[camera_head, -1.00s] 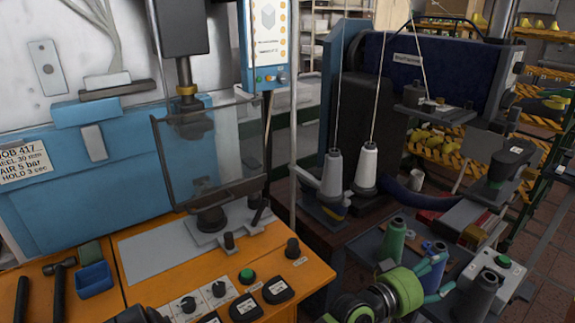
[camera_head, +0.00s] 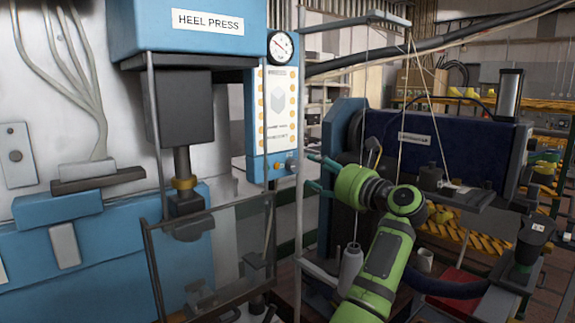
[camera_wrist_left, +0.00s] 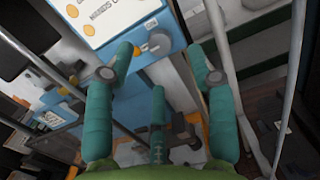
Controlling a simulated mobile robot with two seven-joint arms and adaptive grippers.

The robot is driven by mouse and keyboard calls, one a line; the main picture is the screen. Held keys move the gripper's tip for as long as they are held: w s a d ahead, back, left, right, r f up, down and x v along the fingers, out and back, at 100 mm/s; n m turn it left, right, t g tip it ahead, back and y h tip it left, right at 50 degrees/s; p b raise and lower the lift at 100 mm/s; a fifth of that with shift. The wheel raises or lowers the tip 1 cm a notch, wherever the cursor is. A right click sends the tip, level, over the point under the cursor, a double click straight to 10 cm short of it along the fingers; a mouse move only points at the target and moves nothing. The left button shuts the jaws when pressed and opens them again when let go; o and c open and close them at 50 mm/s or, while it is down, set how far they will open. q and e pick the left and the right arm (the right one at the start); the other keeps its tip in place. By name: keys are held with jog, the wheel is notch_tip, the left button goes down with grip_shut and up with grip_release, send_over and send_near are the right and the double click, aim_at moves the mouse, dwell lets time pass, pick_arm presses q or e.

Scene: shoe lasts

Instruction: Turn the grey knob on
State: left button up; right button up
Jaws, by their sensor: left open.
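A blue control panel (camera_head: 257,120) with a white face and orange buttons hangs beside the heel press. A small grey knob (camera_head: 290,163) appears to sit at its lower right, next to an orange one; it is too small to read its setting. In the left wrist view, a round grey knob (camera_wrist_left: 160,43) shows on the blue panel edge, beyond the fingers. My left gripper (camera_head: 312,172), with teal fingers, is open just right of the panel, apart from it. Its spread fingers (camera_wrist_left: 160,68) are empty in the left wrist view. My right gripper is not in view.
A thin upright post (camera_head: 299,220) stands between the panel and my gripper. A pressure gauge (camera_head: 281,46) sits above the panel. The press's clear guard (camera_head: 215,255) is to the left. A dark blue machine (camera_head: 450,150) stands behind my arm.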

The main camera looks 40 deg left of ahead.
aim_at(296, 164)
pick_arm(q)
jog(key=shift+n+h, duration=0.3)
jog(key=a+p, duration=0.3)
jog(key=a, duration=0.3)
jog(key=shift+a+r, duration=0.1)
jog(key=shift+a, duration=0.05)
jog(key=shift+w+a+p, duration=0.1)
jog(key=shift+a+p, duration=0.15)
jog(key=shift+p, duration=0.05)
jog(key=c, duration=1)
grip_shut()
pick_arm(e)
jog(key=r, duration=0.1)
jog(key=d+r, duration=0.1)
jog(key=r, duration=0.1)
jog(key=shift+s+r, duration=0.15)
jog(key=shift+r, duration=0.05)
